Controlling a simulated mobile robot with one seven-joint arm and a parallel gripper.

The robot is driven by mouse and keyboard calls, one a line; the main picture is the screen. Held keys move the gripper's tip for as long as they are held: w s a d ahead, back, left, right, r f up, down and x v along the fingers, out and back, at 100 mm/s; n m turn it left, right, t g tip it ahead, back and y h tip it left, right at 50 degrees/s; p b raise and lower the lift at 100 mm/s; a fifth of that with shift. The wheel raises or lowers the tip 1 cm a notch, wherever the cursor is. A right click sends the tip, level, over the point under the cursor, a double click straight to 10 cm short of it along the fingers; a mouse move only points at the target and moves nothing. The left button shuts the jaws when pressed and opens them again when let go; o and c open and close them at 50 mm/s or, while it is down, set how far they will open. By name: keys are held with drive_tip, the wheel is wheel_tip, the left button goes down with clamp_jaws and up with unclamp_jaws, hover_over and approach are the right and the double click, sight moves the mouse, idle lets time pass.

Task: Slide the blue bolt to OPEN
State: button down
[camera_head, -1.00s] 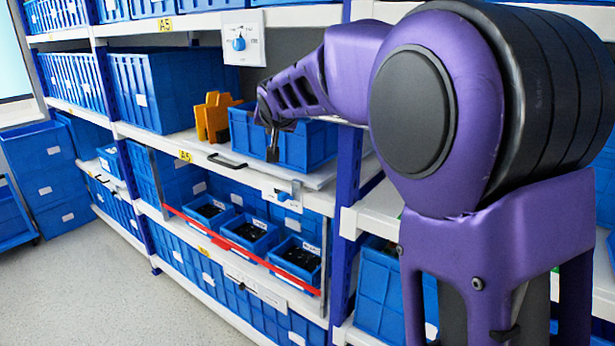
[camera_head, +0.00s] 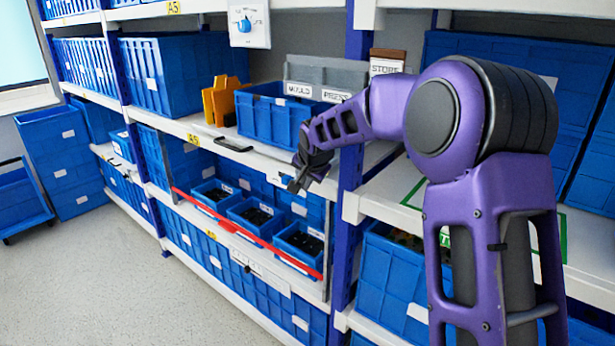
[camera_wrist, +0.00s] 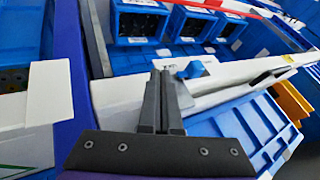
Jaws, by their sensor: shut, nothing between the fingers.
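The blue bolt (camera_wrist: 193,69) shows in the wrist view as a small blue piece on a pale plate (camera_wrist: 178,64) at the shelf front. It lies just beyond and to the right of my fingertips in that picture. I cannot tell whether they touch it. My gripper (camera_wrist: 163,74) is shut and empty. In the head view my gripper (camera_head: 297,186) is at the middle shelf's front edge and hides most of the plate and the bolt. No OPEN mark can be read.
A red bar (camera_head: 250,240) runs across the bay below, before small blue bins (camera_head: 300,243) of dark parts. A dial panel (camera_head: 249,24) hangs above. A blue crate (camera_head: 268,113), yellow-orange pieces (camera_head: 219,101) and a black handle (camera_head: 233,145) are left of my arm.

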sight(282, 178)
drive_tip(key=w+a, duration=0.3)
drive_tip(key=shift+a+f, duration=0.15)
drive_tip(key=shift+f, duration=0.25)
drive_tip(key=w+a, duration=0.2)
drive_tip(key=shift+a, duration=0.35)
drive_tip(key=shift+a+r, duration=0.1)
